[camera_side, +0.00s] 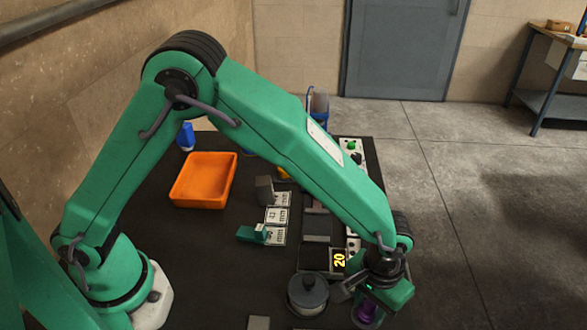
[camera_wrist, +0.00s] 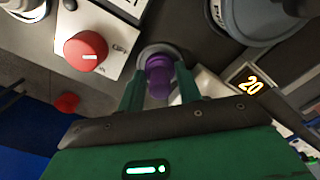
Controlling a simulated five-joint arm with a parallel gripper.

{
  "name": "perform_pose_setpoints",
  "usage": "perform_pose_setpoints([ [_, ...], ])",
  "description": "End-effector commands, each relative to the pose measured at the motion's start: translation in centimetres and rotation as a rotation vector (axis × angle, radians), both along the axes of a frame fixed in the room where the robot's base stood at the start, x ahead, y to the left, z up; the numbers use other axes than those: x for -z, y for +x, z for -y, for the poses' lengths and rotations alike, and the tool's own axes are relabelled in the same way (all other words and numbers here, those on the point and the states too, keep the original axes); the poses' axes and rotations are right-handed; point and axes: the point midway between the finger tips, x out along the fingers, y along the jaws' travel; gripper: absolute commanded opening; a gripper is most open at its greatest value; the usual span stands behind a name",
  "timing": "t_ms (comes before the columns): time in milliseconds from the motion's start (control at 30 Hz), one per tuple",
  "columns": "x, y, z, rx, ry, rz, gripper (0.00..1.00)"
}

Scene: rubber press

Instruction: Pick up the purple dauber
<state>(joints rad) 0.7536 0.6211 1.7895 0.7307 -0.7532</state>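The purple dauber (camera_wrist: 158,76) stands between the two fingers of my gripper (camera_wrist: 161,80) in the wrist view, with a pale grey round rim around its far end. My fingers lie on either side of it, very close, with what looks like a thin gap on the right. Firm contact does not show. In the side view the purple dauber (camera_side: 367,309) shows just under my gripper (camera_side: 368,293) at the bottom right of the dark table. My gripper hides part of it there.
A grey lidded pot (camera_side: 307,292) stands just left of my gripper. A display reading 20 (camera_side: 339,261) is behind it. In the wrist view a red knob (camera_wrist: 86,51) on a white panel is close by. An orange tray (camera_side: 204,181) sits at the far left.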

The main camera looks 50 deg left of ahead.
Motion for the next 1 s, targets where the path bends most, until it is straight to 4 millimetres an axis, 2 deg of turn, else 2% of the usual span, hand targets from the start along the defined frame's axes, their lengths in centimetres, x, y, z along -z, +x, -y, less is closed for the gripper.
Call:
perform_pose_setpoints([
  [67,0.0,0.0,0.0,0.000,0.000,0.000,0.12],
  [467,-0.4,0.0,0.0,0.000,-0.001,0.001,0.11],
  [667,-2.1,0.0,0.0,0.000,-0.002,0.002,0.11],
  [800,-4.2,0.1,0.1,0.000,-0.003,0.004,0.11],
  [1000,-6.2,-3.3,1.0,0.005,-0.002,0.002,0.11],
])
